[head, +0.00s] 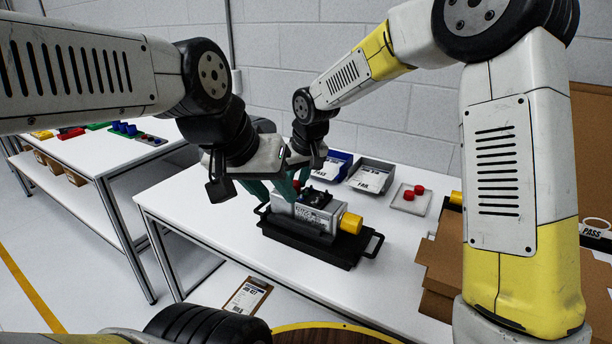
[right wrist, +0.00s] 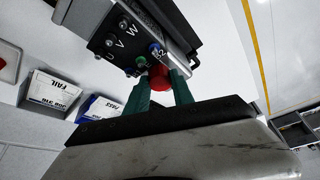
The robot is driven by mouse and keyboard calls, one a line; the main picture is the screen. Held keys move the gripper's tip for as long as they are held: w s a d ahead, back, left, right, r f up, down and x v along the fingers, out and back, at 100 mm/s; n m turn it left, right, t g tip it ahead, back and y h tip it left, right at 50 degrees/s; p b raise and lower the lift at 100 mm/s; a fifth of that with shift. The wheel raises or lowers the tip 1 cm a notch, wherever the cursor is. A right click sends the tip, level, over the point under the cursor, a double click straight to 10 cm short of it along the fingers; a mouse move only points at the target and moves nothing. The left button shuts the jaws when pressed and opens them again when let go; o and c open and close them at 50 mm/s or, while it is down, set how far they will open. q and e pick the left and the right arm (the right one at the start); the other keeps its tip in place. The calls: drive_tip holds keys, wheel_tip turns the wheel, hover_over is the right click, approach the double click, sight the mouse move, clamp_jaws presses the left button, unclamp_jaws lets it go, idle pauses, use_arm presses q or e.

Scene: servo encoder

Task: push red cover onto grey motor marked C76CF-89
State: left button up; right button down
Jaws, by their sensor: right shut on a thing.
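The grey motor (head: 310,214) lies in a black handled carrier (head: 312,246) on the white table, with a yellow cap (head: 350,222) at its right end. Its label is too small to read surely. In the right wrist view the motor's terminal face (right wrist: 135,32) shows U, V, W and blue and green connectors. My right gripper (right wrist: 162,82) is shut on the red cover (right wrist: 158,77), held right at the motor beside the blue connector; I cannot tell whether it is seated. My left gripper (head: 272,189) is at the motor's left end, fingers apart.
A grey FAIL bin (head: 371,176) and a blue bin (head: 333,165) stand behind the motor. A small tray (head: 408,204) with red caps is at right. Cardboard boxes (head: 440,262) stand at the right edge. A clipboard (head: 247,297) lies in front. The table's left part is clear.

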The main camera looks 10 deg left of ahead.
drive_tip(key=shift+f, duration=0.35)
idle(0.7)
drive_tip(key=c, duration=1)
unclamp_jaws()
drive_tip(key=shift+s, duration=0.1)
drive_tip(key=shift+d+f, duration=0.2)
drive_tip(key=shift+d, duration=0.05)
wheel_tip(320, 180, up, 2)
drive_tip(key=shift+r, duration=0.15)
drive_tip(key=shift+a+r, duration=0.15)
drive_tip(key=shift+r, duration=0.8)
drive_tip(key=shift+a+r, duration=0.1)
drive_tip(key=shift+r, duration=0.85)
clamp_jaws()
